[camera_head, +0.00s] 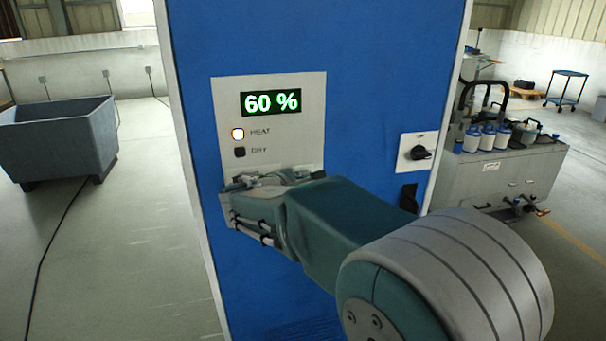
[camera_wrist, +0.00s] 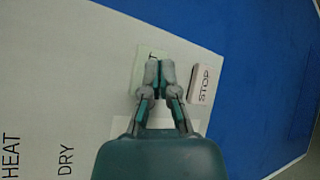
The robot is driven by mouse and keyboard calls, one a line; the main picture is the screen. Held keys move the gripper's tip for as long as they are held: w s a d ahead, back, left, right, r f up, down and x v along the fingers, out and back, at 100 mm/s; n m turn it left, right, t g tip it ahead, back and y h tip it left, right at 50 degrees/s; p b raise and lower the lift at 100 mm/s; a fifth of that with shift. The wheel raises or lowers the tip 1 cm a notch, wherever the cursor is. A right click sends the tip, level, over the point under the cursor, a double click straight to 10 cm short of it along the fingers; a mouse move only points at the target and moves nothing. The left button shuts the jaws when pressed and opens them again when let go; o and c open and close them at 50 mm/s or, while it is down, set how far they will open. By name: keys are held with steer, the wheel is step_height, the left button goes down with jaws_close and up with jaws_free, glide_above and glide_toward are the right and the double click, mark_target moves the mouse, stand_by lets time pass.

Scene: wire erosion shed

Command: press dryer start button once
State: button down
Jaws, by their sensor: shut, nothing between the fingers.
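The blue dryer cabinet (camera_head: 370,60) fills the middle of the head view. Its pale panel (camera_head: 312,120) has a green 60 % display (camera_head: 270,102), a lit HEAT lamp (camera_head: 238,134) and a dark DRY lamp (camera_head: 239,152). In the wrist view, a pale green button (camera_wrist: 142,71) lies partly behind my gripper (camera_wrist: 159,70); its label is mostly covered. A pinkish STOP button (camera_wrist: 203,84) is just to its right. My gripper is shut and empty, its tips over the green button's right part. I cannot tell whether they touch it. My arm hides both buttons in the head view.
A black rotary switch (camera_head: 418,152) is on a plate right of the panel. A grey tub (camera_head: 58,140) stands at left, with a cable on the floor. A blue trolley (camera_head: 567,90) is far behind.

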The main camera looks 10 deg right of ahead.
steer(key=shift+s, duration=0.8)
steer(key=s, duration=0.5)
stand_by(0.4)
steer(key=shift+s, duration=0.1)
